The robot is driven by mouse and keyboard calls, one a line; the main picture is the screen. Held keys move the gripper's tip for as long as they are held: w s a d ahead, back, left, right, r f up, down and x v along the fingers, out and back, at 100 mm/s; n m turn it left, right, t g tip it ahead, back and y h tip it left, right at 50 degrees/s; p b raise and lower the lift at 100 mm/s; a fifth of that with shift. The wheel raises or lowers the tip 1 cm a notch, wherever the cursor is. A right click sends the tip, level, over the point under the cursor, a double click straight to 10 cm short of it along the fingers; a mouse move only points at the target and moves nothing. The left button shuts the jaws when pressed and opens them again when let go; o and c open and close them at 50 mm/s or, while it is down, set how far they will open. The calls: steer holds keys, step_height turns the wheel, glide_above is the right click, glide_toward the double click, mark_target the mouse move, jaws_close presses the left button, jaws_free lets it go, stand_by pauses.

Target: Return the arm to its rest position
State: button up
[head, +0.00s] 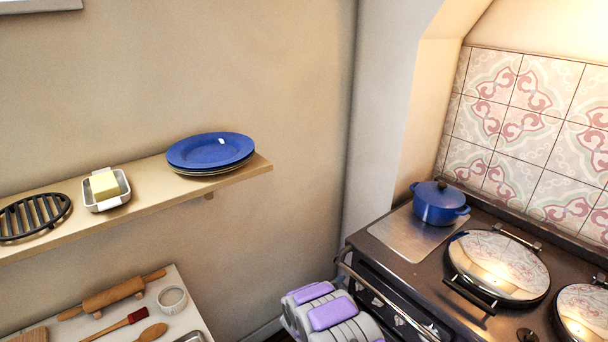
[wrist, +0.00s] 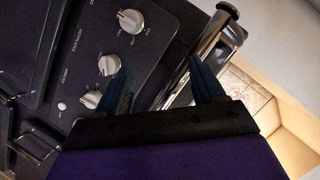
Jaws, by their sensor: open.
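My gripper (wrist: 162,86) shows in the wrist view with its two dark blue fingers apart and nothing held between them. Beyond the fingers is the dark front of the stove, with several silver knobs (wrist: 131,22) and a metal rail (wrist: 206,46). I cannot tell how close the fingers are to the rail. In the head view, my grey and purple arm (head: 328,312) is at the bottom centre, beside the stove's left front corner. My gripper is not seen there.
The stove (head: 398,268) carries a lidded blue pot (head: 438,204) and round silver hob lids (head: 497,266). A wall shelf (head: 135,202) holds blue plates (head: 209,150), a butter dish (head: 106,193) and a black trivet (head: 34,216). Below it, a counter (head: 192,300) holds a rolling pin (head: 113,295).

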steer(key=w+a+r+n+y, duration=0.1)
steer(key=a+r+n+y, duration=0.15)
steer(key=r, duration=0.45)
steer(key=w+a+r+n+y, duration=0.1)
steer(key=a+r+n+y, duration=0.15)
steer(key=r, duration=0.45)
steer(key=s+a+r+n+g+y, duration=0.1)
steer(key=s+r+n+g+y, duration=0.3)
steer(key=s+r, duration=0.7)
steer(key=s+d+r+n+g, duration=0.2)
steer(key=s+r+n+g, duration=0.1)
steer(key=s, duration=1.2)
steer(key=s+d+r+n+g, duration=0.2)
steer(key=s+r+g, duration=0.1)
steer(key=s, duration=1.3)
steer(key=s+d+r+n+g, duration=0.2)
steer(key=s+r+n+g, duration=0.1)
steer(key=s, duration=1.3)
steer(key=shift+s+r+n, duration=0.25)
steer(key=shift+n, duration=0.05)
